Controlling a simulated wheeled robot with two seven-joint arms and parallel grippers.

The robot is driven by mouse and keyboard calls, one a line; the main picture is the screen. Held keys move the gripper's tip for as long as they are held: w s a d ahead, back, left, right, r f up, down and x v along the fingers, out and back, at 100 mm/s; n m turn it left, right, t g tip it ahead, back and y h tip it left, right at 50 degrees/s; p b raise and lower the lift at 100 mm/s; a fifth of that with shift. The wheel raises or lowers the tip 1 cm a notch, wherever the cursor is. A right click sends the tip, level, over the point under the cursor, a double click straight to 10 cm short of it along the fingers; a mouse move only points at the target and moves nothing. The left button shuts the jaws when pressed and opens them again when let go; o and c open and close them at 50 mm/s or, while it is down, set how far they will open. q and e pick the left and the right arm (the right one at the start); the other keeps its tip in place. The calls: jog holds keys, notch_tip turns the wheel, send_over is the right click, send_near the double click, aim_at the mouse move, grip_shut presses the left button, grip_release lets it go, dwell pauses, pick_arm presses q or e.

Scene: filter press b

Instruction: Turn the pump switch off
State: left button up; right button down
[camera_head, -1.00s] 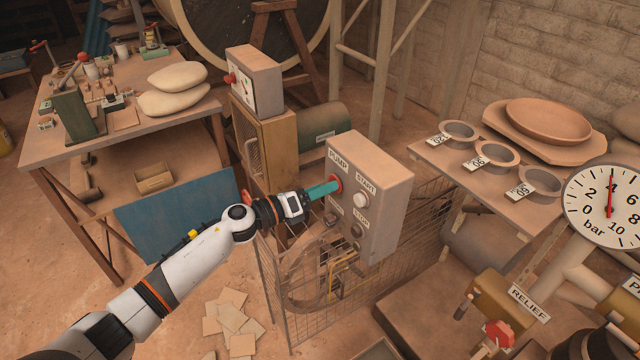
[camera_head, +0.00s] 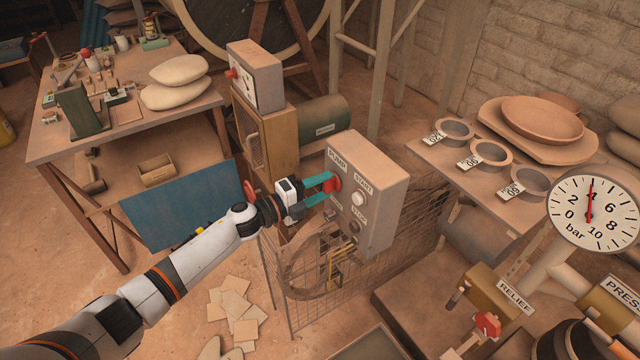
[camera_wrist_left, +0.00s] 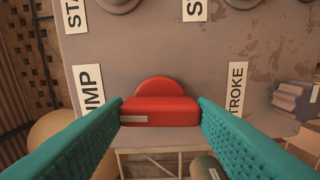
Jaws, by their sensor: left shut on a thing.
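The pump control box (camera_head: 378,205) is a grey-beige box with labels PUMP, START and STOP. The red pump switch (camera_head: 336,182) is on its front face beside the PUMP label. My left gripper (camera_head: 329,187) reaches it from the left, with its teal fingers on either side of the knob. In the left wrist view, the switch (camera_wrist_left: 160,111) is a red bar knob with a pale mark, lying crosswise between the fingertips (camera_wrist_left: 160,115), which are shut on its two ends. My right gripper is not in view.
A white START button (camera_head: 358,198) and a STOP button sit close to the switch. A wire mesh guard (camera_head: 305,310) stands below the box. A pressure gauge (camera_head: 592,213) and relief valve (camera_head: 487,325) are at the right. A workbench (camera_head: 200,112) is at the left.

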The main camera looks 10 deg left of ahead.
pick_arm(q)
jog(key=shift+n, duration=0.4)
jog(key=o, duration=1)
jog(key=shift+b+v, duration=1.1)
jog(key=shift+v, duration=5)
